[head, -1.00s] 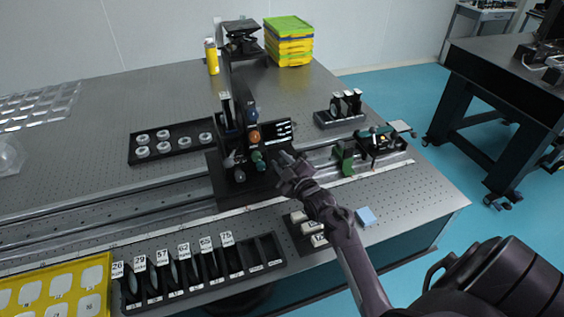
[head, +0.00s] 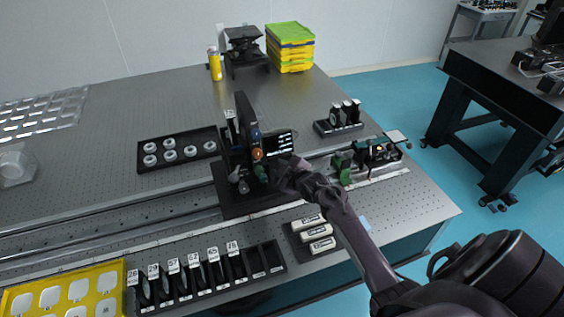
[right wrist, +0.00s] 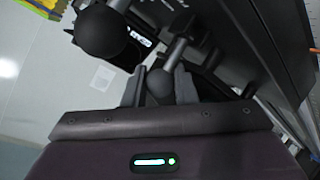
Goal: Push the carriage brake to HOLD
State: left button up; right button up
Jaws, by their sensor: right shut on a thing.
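The carriage (head: 245,198) is a black upright unit on the long rail, with a dark panel of white markings (head: 279,143) at its right. It bears blue (head: 255,134), orange (head: 257,153), green (head: 260,172) and grey (head: 243,187) ball knobs. My right gripper (head: 281,173) is at the carriage's right side, close to the green knob. In the right wrist view my right gripper (right wrist: 159,88) is shut on a dark ball-ended lever (right wrist: 160,84); another dark ball (right wrist: 100,33) is beside it. I cannot read which lever is the brake. My left gripper is not in view.
A green post (head: 342,166) and small optics stand on the rail to the right. A rack of numbered slots (head: 210,273) and a tray of white blocks (head: 312,236) are in front. A ring tray (head: 177,151) lies behind left. The table's middle back is clear.

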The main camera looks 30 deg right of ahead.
jog(key=shift+w+d+r+g+p, duration=0.1)
jog(key=shift+w+r+g+p, duration=0.15)
jog(key=shift+g+p, duration=0.2)
jog(key=shift+w+d+r+g+p, duration=0.1)
jog(key=shift+w+g+p, duration=0.2)
jog(key=shift+g, duration=0.25)
jog(key=shift+w+d+f+g+p, duration=0.15)
jog(key=shift+w+g+p, duration=0.25)
jog(key=shift+g, duration=0.4)
jog(key=shift+w+f+m+g+y, duration=0.25)
jog(key=shift+w+m+g+y, duration=0.05)
jog(key=shift+g, duration=0.4)
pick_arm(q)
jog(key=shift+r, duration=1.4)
pick_arm(e)
jog(key=shift+w+d+f+g, duration=0.1)
jog(key=shift+w+f+g, duration=0.25)
jog(key=shift+g, duration=0.55)
jog(key=shift+y, duration=0.3)
jog(key=o, duration=0.7)
jog(key=shift+c, duration=0.2)
jog(key=shift+w, duration=0.1)
jog(key=shift+r, duration=0.1)
